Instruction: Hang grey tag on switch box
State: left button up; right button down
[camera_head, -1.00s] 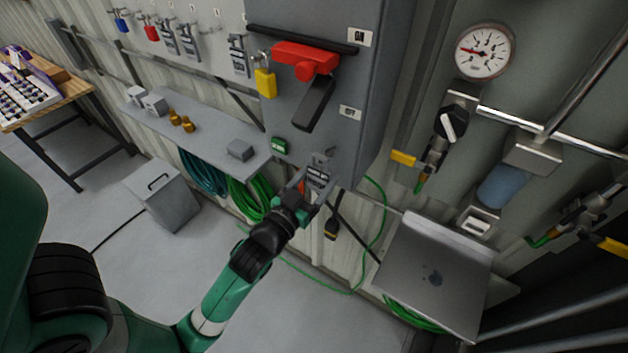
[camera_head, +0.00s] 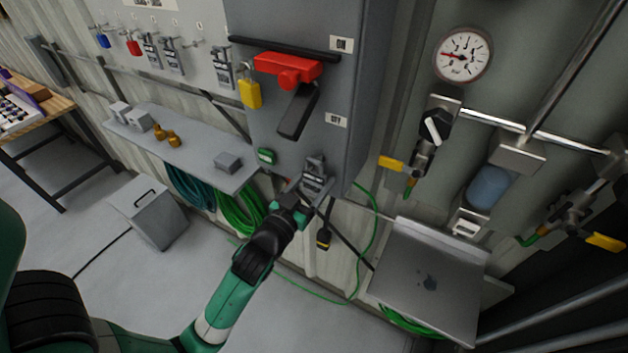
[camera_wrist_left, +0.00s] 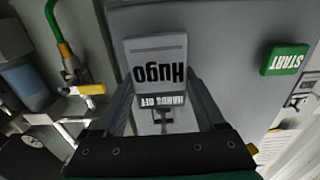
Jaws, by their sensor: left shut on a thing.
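The grey tag (camera_head: 314,181) is in my left gripper (camera_head: 305,192), in front of the lower part of the grey switch box (camera_head: 290,146). In the left wrist view, the tag (camera_wrist_left: 157,62) shows "Hugo" and "HANDS OFF" upside down between the two fingers of my left gripper (camera_wrist_left: 165,88). The gripper is shut on it. The switch box has a red handle (camera_head: 288,68) and a black lever (camera_head: 297,112). A yellow padlock (camera_head: 250,94) hangs at its left side. Whether the tag touches the box is unclear. My right gripper is out of view.
A green START button (camera_head: 266,155) is left of the tag. A shelf (camera_head: 195,148) with small boxes and brass parts is left of the box. More tags (camera_head: 172,55) and padlocks hang on the wall.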

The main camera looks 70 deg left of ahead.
pick_arm(q)
jog(key=o, duration=0.9)
jog(key=shift+o, duration=0.2)
jog(key=v, duration=1.1)
jog(key=shift+s+d, duration=0.25)
